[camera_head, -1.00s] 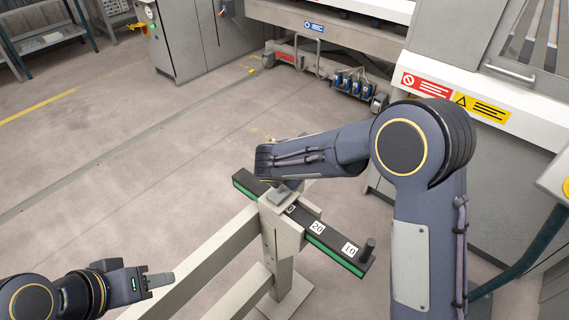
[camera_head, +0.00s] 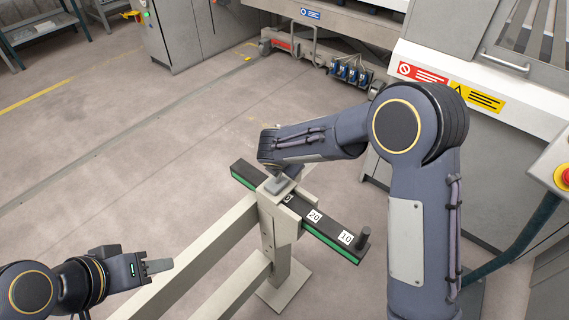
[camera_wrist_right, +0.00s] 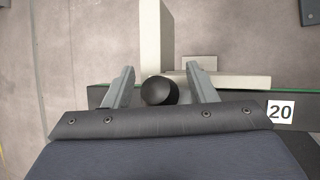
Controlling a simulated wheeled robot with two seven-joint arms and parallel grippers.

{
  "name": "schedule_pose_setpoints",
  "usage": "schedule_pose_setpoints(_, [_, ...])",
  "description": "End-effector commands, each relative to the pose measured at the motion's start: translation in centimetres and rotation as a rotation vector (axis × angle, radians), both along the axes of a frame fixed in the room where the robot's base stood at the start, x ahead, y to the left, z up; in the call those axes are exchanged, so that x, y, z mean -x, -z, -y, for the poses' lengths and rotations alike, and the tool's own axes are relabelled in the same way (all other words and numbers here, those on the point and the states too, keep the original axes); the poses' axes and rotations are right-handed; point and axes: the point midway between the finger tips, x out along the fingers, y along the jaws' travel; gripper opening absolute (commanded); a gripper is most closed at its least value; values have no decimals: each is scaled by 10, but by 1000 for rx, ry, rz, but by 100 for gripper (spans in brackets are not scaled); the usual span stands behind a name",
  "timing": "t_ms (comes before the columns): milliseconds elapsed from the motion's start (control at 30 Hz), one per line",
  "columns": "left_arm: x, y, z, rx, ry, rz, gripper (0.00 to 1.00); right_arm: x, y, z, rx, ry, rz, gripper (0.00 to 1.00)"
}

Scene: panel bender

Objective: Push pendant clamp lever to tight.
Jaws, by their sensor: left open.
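I cannot make out a clamp lever as such. The pendant (camera_head: 558,172), a box with a red button on a yellow base, is cut off at the right edge of the head view, on a dark teal arm (camera_head: 522,246). My right gripper (camera_head: 279,184) is over the scale bar (camera_head: 328,240) on the pale stand, its fingers partly hidden by my arm. In the right wrist view its fingers (camera_wrist_right: 161,68) are apart, with a round black knob (camera_wrist_right: 160,91) between them and gaps on both sides. My left gripper (camera_head: 160,266) is open and empty at lower left.
The pale stand (camera_head: 283,262) has long rails running to the lower left. A dark upright pin (camera_head: 363,238) stands at the bar's right end. The machine with red and yellow signs (camera_head: 470,97) fills the upper right. Open floor (camera_head: 130,140) lies to the left.

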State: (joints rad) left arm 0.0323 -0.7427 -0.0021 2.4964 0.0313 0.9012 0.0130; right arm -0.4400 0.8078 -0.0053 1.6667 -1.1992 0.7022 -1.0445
Motion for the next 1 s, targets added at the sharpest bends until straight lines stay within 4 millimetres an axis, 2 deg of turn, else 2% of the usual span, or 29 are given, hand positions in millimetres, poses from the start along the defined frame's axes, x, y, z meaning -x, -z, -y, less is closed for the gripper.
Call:
schedule_pose_setpoints(267, [0, 0, 0, 0, 0, 0, 41, 3, -7, -1, 0, -1, 3, 52])
schedule_pose_setpoints(700, [0, -3, 0, 0, 0, 0, 41, 37, -61, -11, -1, 0, 2, 52])
schedule_pose_setpoints(1000, [0, -3, 0, 0, 0, 0, 41, 41, -66, -12, 1, -1, 1, 52])
